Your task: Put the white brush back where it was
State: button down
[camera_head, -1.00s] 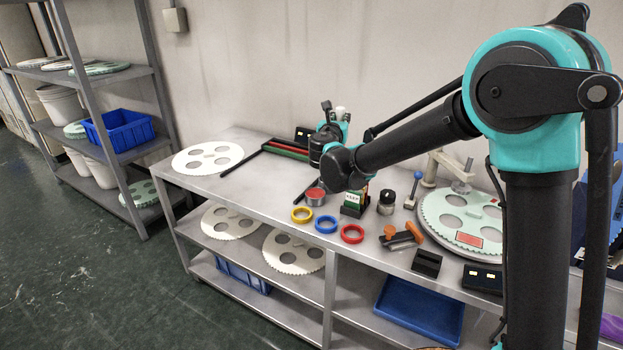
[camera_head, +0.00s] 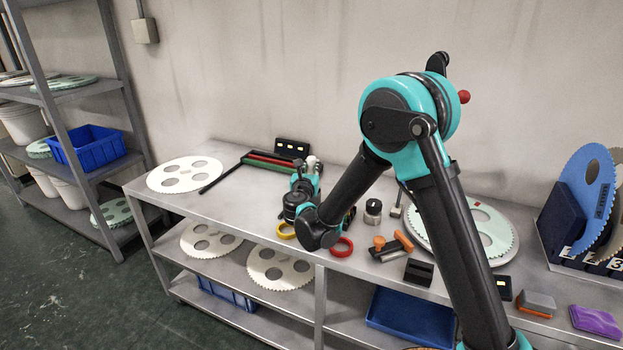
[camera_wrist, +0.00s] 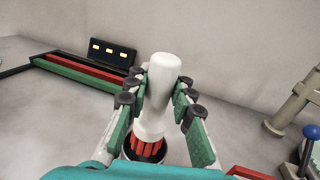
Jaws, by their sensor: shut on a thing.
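The white brush (camera_wrist: 160,88) stands roughly upright between the fingers of my gripper (camera_wrist: 158,95) in the wrist view. Its white handle points up and its red bristles (camera_wrist: 145,147) point down. My gripper is shut on the handle. Below the bristles is a dark round rim (camera_wrist: 133,152); I cannot tell whether the bristles are inside it or above it. In the head view my gripper (camera_head: 309,172) is over the bench behind my forearm, and only the white top of the brush (camera_head: 312,161) shows.
On the bench (camera_head: 235,206) are a yellow ring (camera_head: 285,230), a red ring (camera_head: 342,247) and a jar (camera_head: 373,211) near my arm. A red and green rack (camera_head: 268,163) and a black box with pale labels (camera_head: 292,147) lie behind.

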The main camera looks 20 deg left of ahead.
jog(key=shift+f, duration=2.35)
jog(key=shift+f, duration=0.1)
jog(key=c, duration=1.3)
grip_release()
jog(key=s+d, duration=0.2)
jog(key=s, duration=1)
jog(key=shift+d, duration=0.1)
